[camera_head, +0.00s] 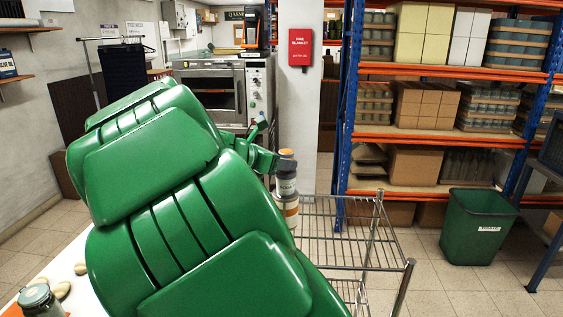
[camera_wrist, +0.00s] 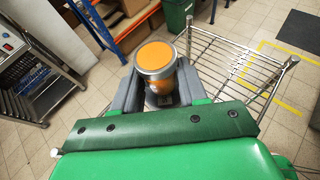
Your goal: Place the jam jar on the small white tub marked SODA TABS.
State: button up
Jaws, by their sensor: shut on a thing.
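My gripper (camera_wrist: 158,88) is shut on the jam jar (camera_wrist: 155,60), which has an orange top with a grey rim in the wrist view. In the head view the jar (camera_head: 287,166) stands roughly upright at the end of my green arm, beside the gripper (camera_head: 272,162). Directly below it is a pale container with an orange-brown band (camera_head: 291,209), probably the small white tub.
A wire-rack trolley (camera_head: 345,232) stands at and right of the jar. A clip-top jar (camera_head: 38,302) and several pale rounded objects are on a white surface at lower left. A green bin (camera_head: 478,228) stands before orange-and-blue shelving. Floor is clear between trolley and bin.

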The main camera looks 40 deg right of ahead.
jog(key=shift+f, duration=0.1)
jog(key=o, duration=1.1)
jog(key=v, duration=1.2)
